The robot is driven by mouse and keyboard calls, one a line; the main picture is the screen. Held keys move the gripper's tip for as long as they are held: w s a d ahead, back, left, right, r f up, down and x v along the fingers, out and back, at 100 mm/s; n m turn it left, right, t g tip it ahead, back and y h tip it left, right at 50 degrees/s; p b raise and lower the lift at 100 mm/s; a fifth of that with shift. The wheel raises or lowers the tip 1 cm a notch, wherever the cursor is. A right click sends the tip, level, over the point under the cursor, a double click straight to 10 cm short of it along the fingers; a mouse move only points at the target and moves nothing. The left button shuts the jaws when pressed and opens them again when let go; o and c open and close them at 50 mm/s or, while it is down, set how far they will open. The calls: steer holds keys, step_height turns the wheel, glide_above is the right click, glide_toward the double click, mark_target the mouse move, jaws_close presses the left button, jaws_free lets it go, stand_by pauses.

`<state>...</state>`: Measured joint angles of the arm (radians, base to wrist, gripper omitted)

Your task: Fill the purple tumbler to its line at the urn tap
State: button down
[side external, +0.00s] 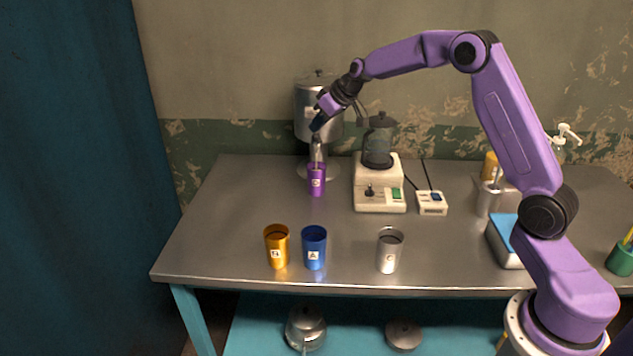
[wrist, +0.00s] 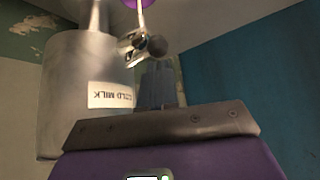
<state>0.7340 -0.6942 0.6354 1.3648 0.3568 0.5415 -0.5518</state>
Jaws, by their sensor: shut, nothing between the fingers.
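The purple tumbler (side external: 316,182) stands upright on the steel table at the foot of the urn (side external: 306,101), below its tap. Its fill line and the level inside cannot be made out. The urn, labelled COLD MILK, fills the left of the wrist view (wrist: 75,80), upside down. Its tap (wrist: 140,45) has a dark round knob, and a thin pale strip runs from it towards a purple edge (wrist: 137,3) at the top. I cannot tell whether the strip is spout or milk. My gripper (side external: 316,125) is shut and empty, close to the tap; its fingers (wrist: 157,85) are together.
A white blender-like machine (side external: 380,197) and a small switch box (side external: 432,203) stand right of the tumbler. Orange (side external: 277,248), blue (side external: 314,250) and silver (side external: 389,252) tumblers stand near the front edge. The left of the table is clear.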

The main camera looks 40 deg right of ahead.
step_height(320, 180, up, 7)
stand_by(0.8)
steer(key=s+a+f+n+g+y, duration=0.15)
steer(key=s+a+n+g, duration=0.25)
steer(key=s+a, duration=1.55)
steer(key=s+d+f+n+g+h, duration=0.1)
steer(key=s+d+f+n, duration=0.1)
steer(key=s, duration=0.8)
steer(key=s+d+f+n+g+h, duration=0.1)
steer(key=s+d+f, duration=0.1)
steer(key=s, duration=0.8)
steer(key=s+d+f+n+g+h, duration=0.1)
steer(key=s+d+f+n, duration=0.1)
steer(key=s, duration=0.8)
steer(key=shift+s+d+f+n, duration=0.25)
steer(key=shift+s+f+n, duration=0.05)
steer(key=shift+f, duration=0.55)
